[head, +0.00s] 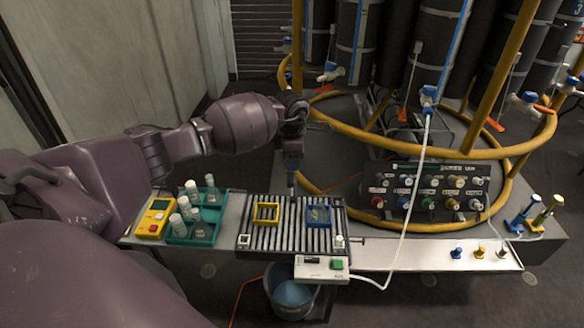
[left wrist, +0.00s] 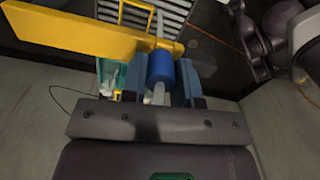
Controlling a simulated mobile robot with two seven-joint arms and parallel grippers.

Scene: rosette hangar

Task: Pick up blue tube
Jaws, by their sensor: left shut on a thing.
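My left gripper (head: 292,182) points down above the roller table, in front of the yellow pipe frame. In the left wrist view, the gripper (left wrist: 160,92) is shut on a blue tube (left wrist: 160,67), a short blue cylinder with a pale, thin end towards the palm. In the head view the tube is hard to tell from the bluish fingers. The tube is held clear above the rollers. My right gripper does not show.
The roller table (head: 260,242) carries a yellow square frame (head: 266,205) and a blue tray (head: 318,208). A teal rack (head: 204,241) with white tubes stands left, beside a yellow meter (head: 155,217). A valve panel (head: 425,191) stands right. A blue bucket (head: 291,296) is below.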

